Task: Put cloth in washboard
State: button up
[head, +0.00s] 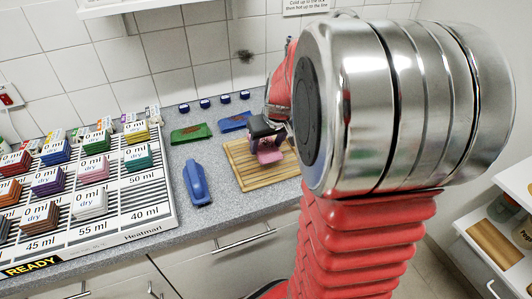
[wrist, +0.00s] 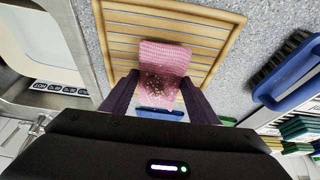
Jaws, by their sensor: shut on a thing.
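The washboard (head: 240,178) is a slatted wooden board with a raised frame, lying on the grey counter. It fills the upper middle of the wrist view (wrist: 226,45). A pink cloth (head: 270,156) with brown specks is between the dark fingers of my gripper (head: 266,143). In the wrist view, the cloth (wrist: 165,60) sticks out past the fingertips (wrist: 160,84) over the slats, inside the frame as seen from there. My gripper is shut on the cloth. I cannot tell whether the cloth touches the slats. My arm hides the right side of the head view.
A blue brush (head: 197,184) lies left of the washboard. Green (head: 191,133) and blue (head: 235,122) flat items lie behind it, with several dark-blue caps (head: 205,103) by the wall. A basin (wrist: 35,50) shows in the wrist view.

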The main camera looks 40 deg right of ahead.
aim_at(268, 149)
jog(key=shift+f, duration=1.9)
jog(key=o, duration=1.1)
jog(key=v, duration=1.2)
